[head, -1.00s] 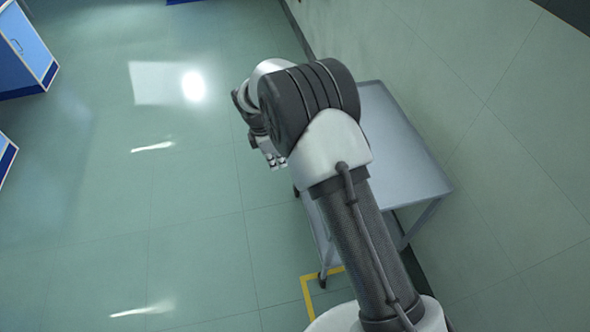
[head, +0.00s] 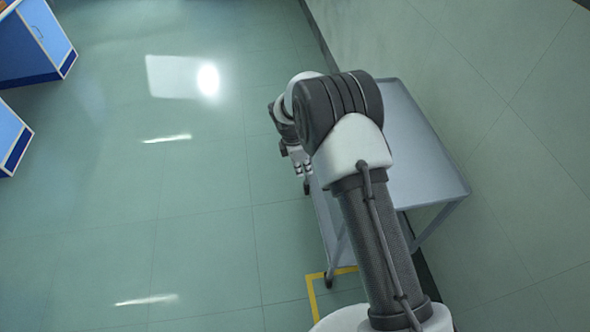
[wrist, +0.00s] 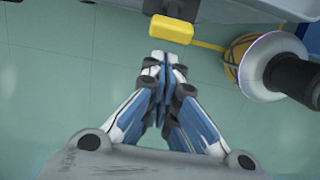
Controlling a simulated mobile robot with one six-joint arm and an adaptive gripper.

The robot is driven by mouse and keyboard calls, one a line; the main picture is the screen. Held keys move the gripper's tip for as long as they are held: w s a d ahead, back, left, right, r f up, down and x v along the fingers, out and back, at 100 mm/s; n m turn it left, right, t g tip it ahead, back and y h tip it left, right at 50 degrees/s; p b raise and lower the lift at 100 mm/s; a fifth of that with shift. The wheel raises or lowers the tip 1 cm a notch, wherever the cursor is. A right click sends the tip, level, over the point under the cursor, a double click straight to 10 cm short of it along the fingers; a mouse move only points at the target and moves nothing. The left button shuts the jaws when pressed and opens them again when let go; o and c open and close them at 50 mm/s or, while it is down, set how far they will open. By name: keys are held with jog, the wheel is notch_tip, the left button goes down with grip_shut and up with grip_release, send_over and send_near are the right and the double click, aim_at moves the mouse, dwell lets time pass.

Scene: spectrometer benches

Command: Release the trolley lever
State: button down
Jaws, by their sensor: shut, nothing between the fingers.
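The trolley (head: 432,160) stands against the wall, with a grey flat top partly hidden behind my arm. A yellow lever pad (wrist: 171,29) on a dark bracket shows at the top of the wrist view, by the trolley's underside. I take it for the trolley lever; it is hidden or too small to make out in the head view. My gripper (wrist: 164,59) is shut and empty, its fingertips just below the yellow pad in the picture. I cannot tell whether they touch it. In the head view my gripper (head: 303,169) is low at the trolley's left side.
A white and black round part (wrist: 275,67) lies close to the right of my fingers, with a yellow-orange round thing beside it. Yellow floor tape (head: 313,296) marks the trolley's near end. Blue cabinets (head: 38,40) stand far left. The floor between is clear.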

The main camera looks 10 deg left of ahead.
jog(key=shift+w+d+r, duration=0.1)
jog(key=shift+d+r, duration=0.2)
jog(key=shift+d, duration=0.25)
jog(key=shift+r, duration=0.1)
